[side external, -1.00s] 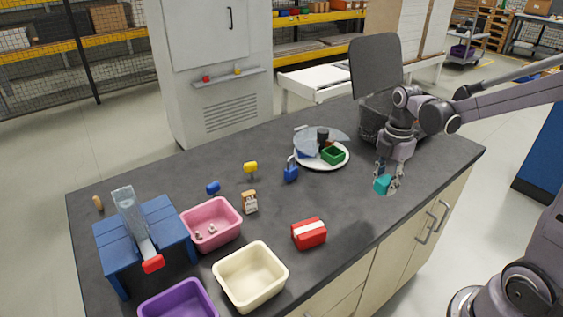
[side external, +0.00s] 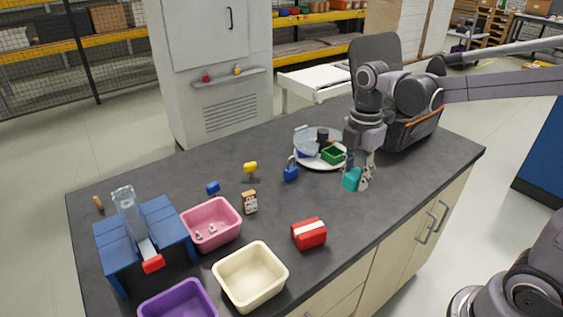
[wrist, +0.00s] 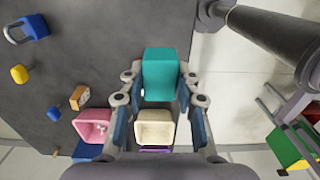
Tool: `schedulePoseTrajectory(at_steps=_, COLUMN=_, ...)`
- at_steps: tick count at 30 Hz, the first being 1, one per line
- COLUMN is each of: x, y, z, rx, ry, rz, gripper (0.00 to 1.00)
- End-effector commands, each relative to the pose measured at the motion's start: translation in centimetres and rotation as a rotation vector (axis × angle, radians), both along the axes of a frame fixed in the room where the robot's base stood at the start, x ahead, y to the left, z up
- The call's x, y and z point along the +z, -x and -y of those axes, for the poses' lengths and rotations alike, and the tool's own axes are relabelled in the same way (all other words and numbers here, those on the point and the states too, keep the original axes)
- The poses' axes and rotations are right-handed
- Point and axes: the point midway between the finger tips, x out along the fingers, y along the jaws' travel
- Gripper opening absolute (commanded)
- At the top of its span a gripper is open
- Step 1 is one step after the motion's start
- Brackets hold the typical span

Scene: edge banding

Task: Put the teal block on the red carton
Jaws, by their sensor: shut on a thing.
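The teal block (side external: 352,179) is held between the fingers of my gripper (side external: 357,182), above the right part of the dark worktop. The wrist view shows the teal block (wrist: 160,74) between the two fingers of my gripper (wrist: 160,88). The red carton (side external: 309,233), with a white band across its top, lies on the worktop near its front edge. It is to the left of and nearer the camera than my gripper. I cannot make out the carton in the wrist view.
Between gripper and carton the worktop (side external: 300,200) is bare. A plate (side external: 310,163) with a green box (side external: 333,155) stands left of my gripper. A blue padlock (side external: 291,173), cream bin (side external: 250,276), pink bin (side external: 211,224) and purple bin (side external: 178,303) stand further left.

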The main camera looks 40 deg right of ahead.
Motion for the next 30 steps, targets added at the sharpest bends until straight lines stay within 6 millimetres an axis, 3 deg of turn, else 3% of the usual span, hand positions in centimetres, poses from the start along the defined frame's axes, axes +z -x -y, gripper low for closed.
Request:
schedulePoseTrajectory(at_steps=15, x=-5.7, y=-3.2, z=-9.0, rx=0.003, ry=0.000, rz=0.001, gripper=0.01)
schedulePoseTrajectory(at_steps=22, x=-6.8, y=-3.5, z=-10.0, rx=0.000, ry=0.000, rz=0.000, gripper=0.01)
schedulePoseTrajectory(at_steps=30, x=-9.9, y=-3.5, z=-10.0, rx=-0.002, ry=0.000, rz=0.000, gripper=0.01)
